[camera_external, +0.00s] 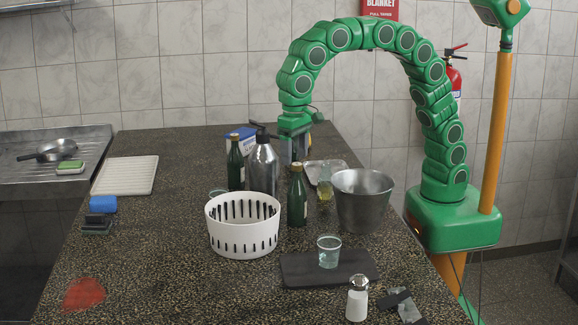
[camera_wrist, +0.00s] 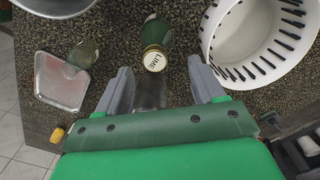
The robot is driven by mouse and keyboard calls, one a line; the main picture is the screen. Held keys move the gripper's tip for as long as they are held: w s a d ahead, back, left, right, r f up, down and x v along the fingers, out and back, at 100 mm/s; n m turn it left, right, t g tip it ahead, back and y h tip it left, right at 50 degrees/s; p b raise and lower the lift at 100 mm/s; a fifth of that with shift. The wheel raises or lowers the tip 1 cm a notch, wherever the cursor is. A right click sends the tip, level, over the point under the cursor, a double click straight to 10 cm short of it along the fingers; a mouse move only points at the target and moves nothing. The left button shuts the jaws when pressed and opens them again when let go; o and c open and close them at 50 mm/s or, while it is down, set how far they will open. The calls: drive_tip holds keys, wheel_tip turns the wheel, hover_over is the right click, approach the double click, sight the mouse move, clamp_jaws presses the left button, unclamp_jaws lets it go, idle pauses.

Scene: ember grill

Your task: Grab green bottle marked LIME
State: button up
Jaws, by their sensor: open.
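The green bottle marked LIME (camera_wrist: 154,58) shows from above in the wrist view, its pale cap lettered LIME facing the camera. In the external view, a dark green bottle (camera_external: 297,197) stands upright between the white basket and the metal bowl, and its position fits the LIME bottle. My gripper (camera_wrist: 160,76) is open, with one grey finger on each side below the bottle in the picture. The cap lies near the gap between the fingertips, with no visible contact. In the external view my gripper (camera_external: 296,148) points down behind that bottle, its fingers partly hidden.
A white slotted basket (camera_external: 242,238) and a metal bowl (camera_external: 362,202) flank the bottle. A steel pump bottle (camera_external: 262,165) and another green bottle (camera_external: 236,165) stand left. A small yellowish bottle (camera_external: 325,184) and a metal tray (camera_wrist: 62,82) are close by.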

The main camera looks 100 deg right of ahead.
sight(297, 164)
drive_tip(key=shift+s+f, duration=0.2)
drive_tip(key=shift+f, duration=1.4)
drive_tip(key=shift+s+f, duration=0.2)
drive_tip(key=shift+f, duration=1.7)
drive_tip(key=shift+c, duration=0.4)
clamp_jaws()
